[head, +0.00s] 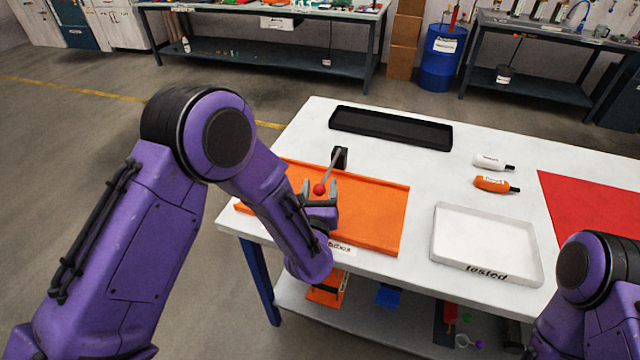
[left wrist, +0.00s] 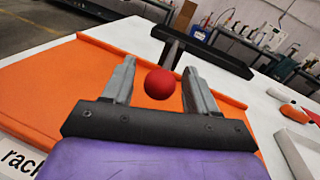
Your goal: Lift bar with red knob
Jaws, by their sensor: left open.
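The red knob (head: 319,188) sits on the near end of a grey bar (head: 332,168), which runs back to a small black bracket (head: 341,155) at the far edge of the orange tray (head: 385,215). My left gripper (head: 319,190) is open with its fingers on either side of the knob. In the left wrist view the red knob (left wrist: 160,83) shows between the two grey fingertips, with space on both sides. The bar behind it is partly hidden by the knob. My right arm shows at the lower right, but its gripper is out of view.
A black tray (head: 390,128) lies at the back of the white table (head: 300,125). A white tray marked "tested" (head: 487,238), a white bottle (head: 490,162), an orange bottle (head: 492,184) and a red mat (head: 590,205) are to the right. The table between is clear.

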